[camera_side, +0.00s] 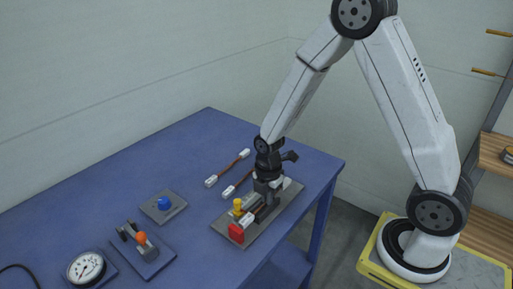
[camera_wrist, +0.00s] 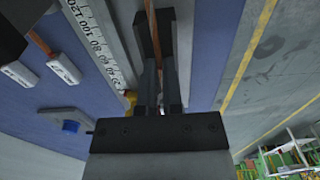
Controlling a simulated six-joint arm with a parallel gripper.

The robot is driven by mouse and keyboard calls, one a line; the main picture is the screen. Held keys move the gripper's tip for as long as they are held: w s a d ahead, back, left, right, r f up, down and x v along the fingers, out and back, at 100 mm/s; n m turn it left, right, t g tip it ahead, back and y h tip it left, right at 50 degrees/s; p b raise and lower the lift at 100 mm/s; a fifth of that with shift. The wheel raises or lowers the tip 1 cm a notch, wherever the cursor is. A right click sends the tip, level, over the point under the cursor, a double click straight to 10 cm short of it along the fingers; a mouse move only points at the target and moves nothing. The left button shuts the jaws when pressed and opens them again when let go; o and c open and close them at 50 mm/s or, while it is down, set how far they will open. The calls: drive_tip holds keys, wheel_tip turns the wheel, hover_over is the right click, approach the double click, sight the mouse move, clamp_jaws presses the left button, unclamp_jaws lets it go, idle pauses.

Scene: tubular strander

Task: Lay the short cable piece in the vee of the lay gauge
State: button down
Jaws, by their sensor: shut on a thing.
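The lay gauge (camera_side: 288,196) is a grey plate near the table's right edge, with a red block (camera_side: 236,232) and a yellow knob (camera_side: 238,204) at its near end. My gripper (camera_side: 262,207) points down over the gauge, low against it. In the wrist view my gripper (camera_wrist: 155,15) is shut on the short cable piece, whose copper-brown strand (camera_wrist: 150,14) shows between the fingers. The gauge's white numbered scale (camera_wrist: 95,42) runs alongside. The fingers hide much of the piece and the vee, so I cannot tell whether it touches the vee.
Copper cable with white ends (camera_side: 211,181) lies behind the gauge, and another (camera_side: 229,190) is partly hidden by my arm. Back-left table is clear.

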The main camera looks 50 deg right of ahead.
drive_tip(key=shift+s+f, duration=0.1)
drive_tip(key=shift+f, duration=0.25)
drive_tip(key=c, duration=0.7)
unclamp_jaws()
drive_tip(key=shift+r, duration=0.15)
drive_tip(key=shift+r, duration=4.1)
drive_tip(key=s+a+r+m+t, duration=0.1)
drive_tip(key=s+m, duration=0.6)
drive_tip(key=m, duration=1.1)
drive_tip(key=shift+a+r+t, duration=0.3)
drive_tip(key=shift+a+t, duration=0.2)
drive_tip(key=shift+t, duration=0.3)
